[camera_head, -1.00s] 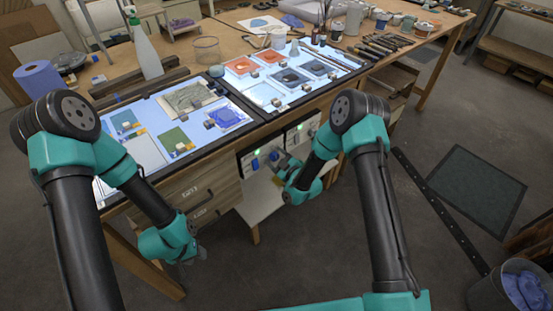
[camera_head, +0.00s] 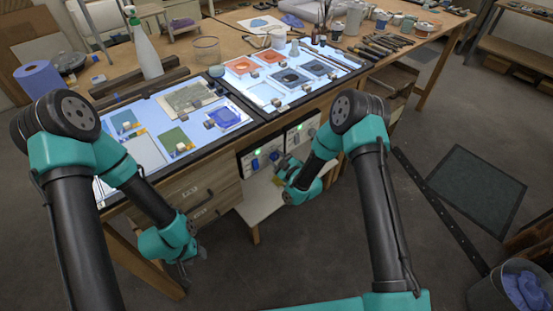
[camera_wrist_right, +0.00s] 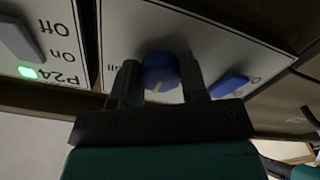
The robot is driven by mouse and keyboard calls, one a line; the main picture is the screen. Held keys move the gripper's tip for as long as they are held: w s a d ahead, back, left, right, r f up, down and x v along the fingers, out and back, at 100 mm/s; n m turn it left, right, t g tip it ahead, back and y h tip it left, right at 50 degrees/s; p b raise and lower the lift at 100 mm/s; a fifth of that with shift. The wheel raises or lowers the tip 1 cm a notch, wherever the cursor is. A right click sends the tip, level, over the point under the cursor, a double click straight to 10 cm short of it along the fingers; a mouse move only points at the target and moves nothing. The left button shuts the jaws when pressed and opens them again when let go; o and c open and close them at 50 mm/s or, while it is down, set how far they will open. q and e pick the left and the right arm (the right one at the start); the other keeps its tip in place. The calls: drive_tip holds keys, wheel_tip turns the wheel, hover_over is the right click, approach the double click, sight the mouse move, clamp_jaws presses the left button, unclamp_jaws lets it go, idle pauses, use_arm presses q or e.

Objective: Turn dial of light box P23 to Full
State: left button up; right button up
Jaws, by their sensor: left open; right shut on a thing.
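The dial (camera_wrist_right: 160,72) is a round blue knob with a pale pointer mark, on a white panel (camera_wrist_right: 215,35). In the right wrist view it sits between the two dark fingers of my right gripper (camera_wrist_right: 162,84), which is shut on it. Part of a label ending in "ull" shows left of the dial, upside down. The pointer slants down and left in that view. In the head view the panel (camera_head: 246,166) is on the table front, with my right gripper (camera_head: 282,167) at it. My left gripper (camera_head: 187,268) is open and empty, low in front of the drawers.
A blue switch (camera_wrist_right: 229,84) sits right of the dial in the wrist view. The neighbouring panel, marked P24 (camera_wrist_right: 56,62), has a lit green lamp and a grey switch (camera_wrist_right: 17,38). Glass pieces lie on the lit boxes above. Floor in front is clear.

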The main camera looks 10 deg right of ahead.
drive_tip(key=shift+m, duration=0.3)
drive_tip(key=m, duration=0.5)
drive_tip(key=shift+m, duration=0.3)
drive_tip(key=m, duration=0.5)
drive_tip(key=shift+s+a, duration=0.1)
drive_tip(key=shift+m, duration=0.3)
drive_tip(key=o, duration=0.9)
drive_tip(key=v, duration=1.7)
drive_tip(key=shift+s, duration=0.2)
drive_tip(key=shift+f, duration=0.15)
